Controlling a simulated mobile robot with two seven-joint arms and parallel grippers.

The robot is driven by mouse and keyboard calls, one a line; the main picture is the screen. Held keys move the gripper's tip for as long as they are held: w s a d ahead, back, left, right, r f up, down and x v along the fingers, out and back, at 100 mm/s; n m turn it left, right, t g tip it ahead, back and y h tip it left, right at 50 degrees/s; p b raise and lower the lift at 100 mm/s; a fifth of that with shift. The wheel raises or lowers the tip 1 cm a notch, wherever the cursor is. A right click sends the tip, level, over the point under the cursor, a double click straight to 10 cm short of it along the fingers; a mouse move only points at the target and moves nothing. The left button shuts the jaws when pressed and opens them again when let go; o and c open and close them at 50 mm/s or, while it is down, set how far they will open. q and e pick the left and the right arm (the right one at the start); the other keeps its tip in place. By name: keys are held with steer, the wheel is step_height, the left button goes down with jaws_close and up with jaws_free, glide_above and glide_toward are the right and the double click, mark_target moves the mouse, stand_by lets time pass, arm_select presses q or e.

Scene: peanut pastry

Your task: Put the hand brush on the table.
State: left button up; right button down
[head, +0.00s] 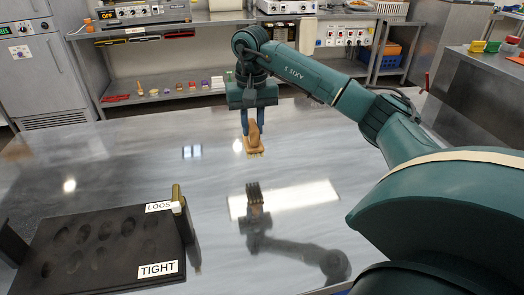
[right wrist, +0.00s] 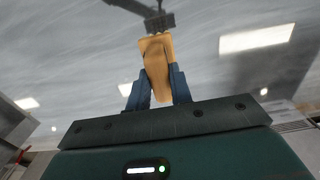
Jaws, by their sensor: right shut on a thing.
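The hand brush (head: 254,140) has a tan wooden body and pale bristles at its lower end. My right gripper (head: 252,120) is shut on its handle, with blue fingers on both sides, and points down over the grey table (head: 100,175). The brush hangs bristles down, and its reflection shows apart from it in the glossy top, so it appears to be above the surface. In the right wrist view the brush (right wrist: 157,70) sits between the two blue fingers (right wrist: 158,92). My left gripper is not in view.
A black board with oval hollows (head: 100,245), labelled LOOSE and TIGHT, stands at the table's front left, with a brass-coloured upright piece (head: 177,195) at its corner. The middle of the table is clear. Shelves with small items (head: 190,85) stand behind.

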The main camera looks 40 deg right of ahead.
mark_target(252, 124)
step_height(252, 124, down, 8)
steer(key=shift+r, duration=0.25)
steer(key=shift+f, duration=0.15)
steer(key=c, duration=1.3)
jaws_free()
steer(key=shift+o, duration=0.2)
step_height(252, 124, up, 12)
steer(key=shift+r, duration=0.15)
